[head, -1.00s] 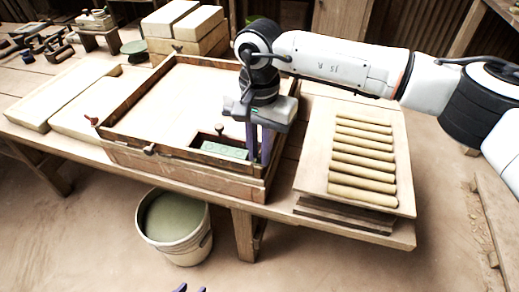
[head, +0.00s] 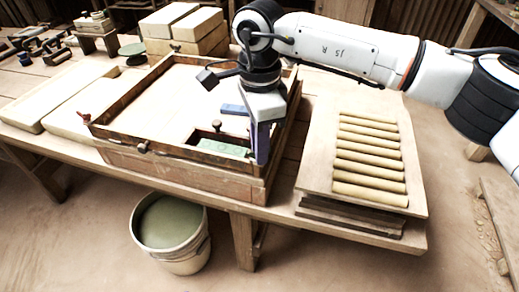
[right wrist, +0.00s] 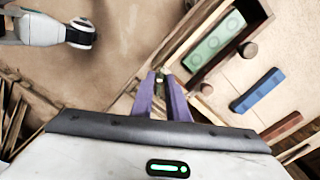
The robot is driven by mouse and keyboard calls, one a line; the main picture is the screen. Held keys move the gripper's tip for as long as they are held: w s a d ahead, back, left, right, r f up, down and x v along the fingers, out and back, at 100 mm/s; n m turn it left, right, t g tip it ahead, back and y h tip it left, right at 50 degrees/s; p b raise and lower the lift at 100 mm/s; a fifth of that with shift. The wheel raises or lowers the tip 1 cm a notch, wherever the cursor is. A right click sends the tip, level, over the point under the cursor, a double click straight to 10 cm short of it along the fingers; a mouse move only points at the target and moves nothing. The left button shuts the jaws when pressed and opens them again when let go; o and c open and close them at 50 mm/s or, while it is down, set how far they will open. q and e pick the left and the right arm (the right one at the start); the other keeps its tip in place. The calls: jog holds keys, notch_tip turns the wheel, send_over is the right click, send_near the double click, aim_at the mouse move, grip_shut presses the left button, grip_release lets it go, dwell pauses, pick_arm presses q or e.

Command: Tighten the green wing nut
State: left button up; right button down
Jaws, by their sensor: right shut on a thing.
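My right gripper (head: 261,158) points down at the front right corner of the wooden press frame (head: 180,158). In the right wrist view its two purple fingers (right wrist: 161,76) are close together, with a small green piece, the green wing nut (right wrist: 160,79), between their tips. The fingers hide most of the nut, and in the head view it is hidden. A green tile (head: 222,147) with round marks lies in the recess beside the gripper; it also shows in the right wrist view (right wrist: 215,45). My left gripper is out of view.
A red knob (head: 85,116) and a brown knob (head: 143,148) sit on the frame. A blue bar (head: 235,109) lies on the press board. A board with several rollers (head: 368,155) stands at the right. A bucket (head: 170,232) stands on the floor in front.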

jog(key=m, duration=0.3)
jog(key=shift+b, duration=0.4)
jog(key=m, duration=0.2)
jog(key=shift+m+b, duration=0.3)
jog(key=shift+b, duration=0.05)
jog(key=shift+m, duration=0.5)
jog(key=c, duration=1.7)
grip_release()
